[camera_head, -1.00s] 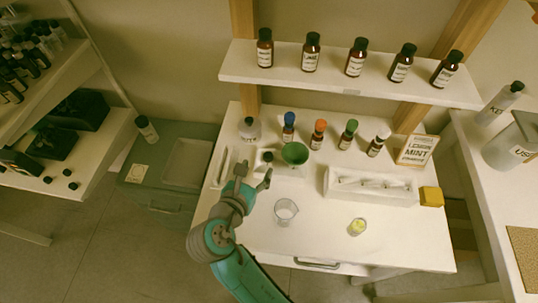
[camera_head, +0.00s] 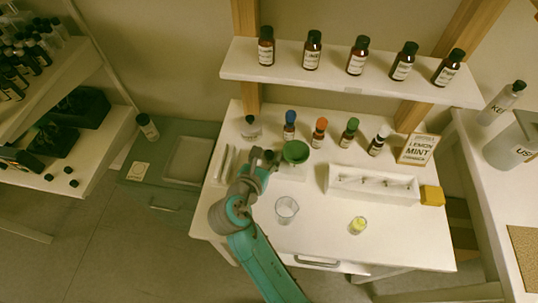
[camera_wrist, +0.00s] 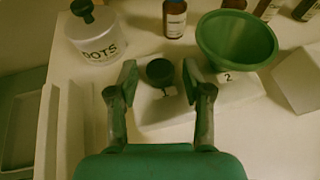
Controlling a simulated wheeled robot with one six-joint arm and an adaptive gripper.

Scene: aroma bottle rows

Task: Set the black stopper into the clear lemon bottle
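A round black stopper (camera_wrist: 160,72) sits on a white block in the wrist view. My gripper (camera_wrist: 159,78) is open, its two fingers on either side of the stopper with gaps between. In the head view, my gripper (camera_head: 262,160) is at the back left of the table, and it hides the stopper there. I cannot make out a bottle marked lemon. A clear jar with a black top (camera_wrist: 95,38) stands to the left of the stopper. A small clear glass with yellow contents (camera_head: 357,226) stands at the front right.
A green funnel (camera_head: 295,151) stands close to the right of my gripper. Behind are several capped brown bottles (camera_head: 320,132). An empty beaker (camera_head: 286,209), a white rack (camera_head: 372,194) and a yellow block (camera_head: 431,195) are on the table.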

